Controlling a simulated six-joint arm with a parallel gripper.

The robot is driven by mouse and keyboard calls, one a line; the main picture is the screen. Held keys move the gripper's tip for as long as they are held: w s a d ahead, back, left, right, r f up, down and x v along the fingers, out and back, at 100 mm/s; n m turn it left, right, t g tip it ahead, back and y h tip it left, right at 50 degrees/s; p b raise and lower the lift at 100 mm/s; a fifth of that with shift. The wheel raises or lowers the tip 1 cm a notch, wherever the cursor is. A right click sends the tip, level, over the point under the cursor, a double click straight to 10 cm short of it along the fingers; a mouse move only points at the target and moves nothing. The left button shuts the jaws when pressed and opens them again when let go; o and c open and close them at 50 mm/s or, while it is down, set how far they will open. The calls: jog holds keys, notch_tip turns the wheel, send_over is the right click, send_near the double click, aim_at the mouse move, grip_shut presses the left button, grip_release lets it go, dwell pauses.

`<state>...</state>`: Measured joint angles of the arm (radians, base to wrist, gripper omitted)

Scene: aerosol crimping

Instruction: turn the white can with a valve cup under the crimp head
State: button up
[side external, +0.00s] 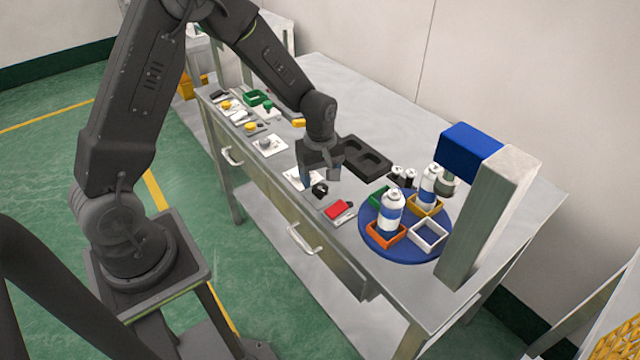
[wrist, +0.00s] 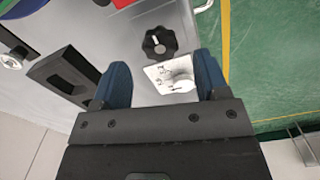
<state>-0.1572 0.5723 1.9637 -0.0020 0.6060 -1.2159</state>
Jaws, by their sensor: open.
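In the side external view, two white cans with blue bands stand upright on a blue turntable (side external: 400,253). The nearer can (side external: 390,212) is in an orange frame, and the farther can (side external: 428,186) is in a yellow frame close to the crimp head. I cannot tell which has a valve cup. The crimp head is a blue block (side external: 468,143) on a grey column (side external: 485,225). My gripper (side external: 321,172) is open and empty, left of the turntable, above a black knob (side external: 320,189). In the wrist view, the knob (wrist: 160,43) lies just beyond my fingertips (wrist: 161,60).
A white plate with a silver dial (wrist: 173,74) shows between my fingers. A red switch (side external: 338,210) lies between the knob and turntable. White (side external: 429,234) and green frames on the turntable look empty. Several controls line the table's front edge.

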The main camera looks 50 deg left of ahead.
aim_at(320, 188)
jog(key=shift+f, duration=1.8)
jog(key=shift+c, duration=0.5)
jog(key=c, duration=0.8)
jog(key=shift+c, duration=0.2)
